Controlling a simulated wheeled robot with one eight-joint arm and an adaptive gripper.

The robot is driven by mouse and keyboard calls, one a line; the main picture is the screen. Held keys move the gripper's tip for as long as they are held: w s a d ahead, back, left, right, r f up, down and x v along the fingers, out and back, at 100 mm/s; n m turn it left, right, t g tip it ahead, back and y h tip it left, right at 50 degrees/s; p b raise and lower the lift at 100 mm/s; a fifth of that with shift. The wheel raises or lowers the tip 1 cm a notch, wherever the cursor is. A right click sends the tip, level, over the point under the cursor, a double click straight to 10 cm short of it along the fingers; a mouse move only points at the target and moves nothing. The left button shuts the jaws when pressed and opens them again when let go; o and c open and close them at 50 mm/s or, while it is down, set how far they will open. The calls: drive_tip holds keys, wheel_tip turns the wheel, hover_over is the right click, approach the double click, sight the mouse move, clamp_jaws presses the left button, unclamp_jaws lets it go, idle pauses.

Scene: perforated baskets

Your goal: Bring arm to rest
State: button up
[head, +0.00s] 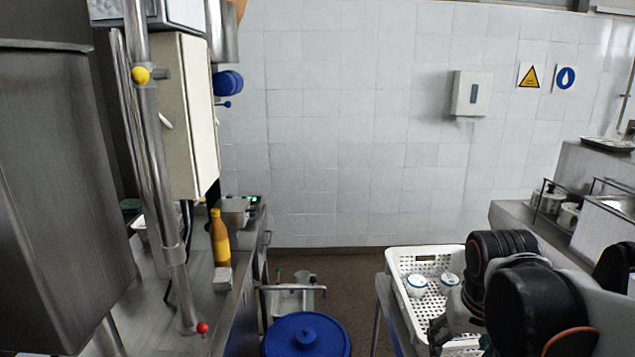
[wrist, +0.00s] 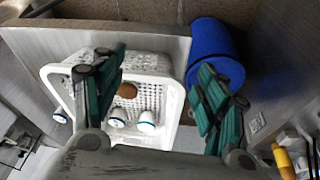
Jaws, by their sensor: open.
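My gripper (wrist: 158,68) is open, with its two green fingers spread wide and nothing between them. In the wrist view it hangs over the white perforated basket (wrist: 60,70), apart from it as far as I can tell. The basket holds two white round containers with blue edges, one (wrist: 117,117) beside the other (wrist: 147,121), and a brown rounded item (wrist: 127,90). In the head view the basket (head: 405,258) stands at the lower right with the two containers (head: 415,286) (head: 449,281) inside. My black arm hides its right side, and the gripper is only partly visible there.
A blue-lidded bin (head: 305,335) stands on the floor left of the basket's table; it also shows in the wrist view (wrist: 215,45). A yellow-orange bottle (head: 219,240) stands on the left counter. A metal post (head: 160,180) rises there. Pots (head: 550,200) sit at right.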

drive_tip(key=s+a+f+n+t+b, duration=0.1)
drive_tip(key=s+a+f+t+b, duration=0.2)
drive_tip(key=s, duration=0.5)
drive_tip(key=shift+a+n+t+y+b, duration=0.4)
drive_tip(key=shift+a+t+b, duration=0.1)
drive_tip(key=shift+a+b, duration=0.4)
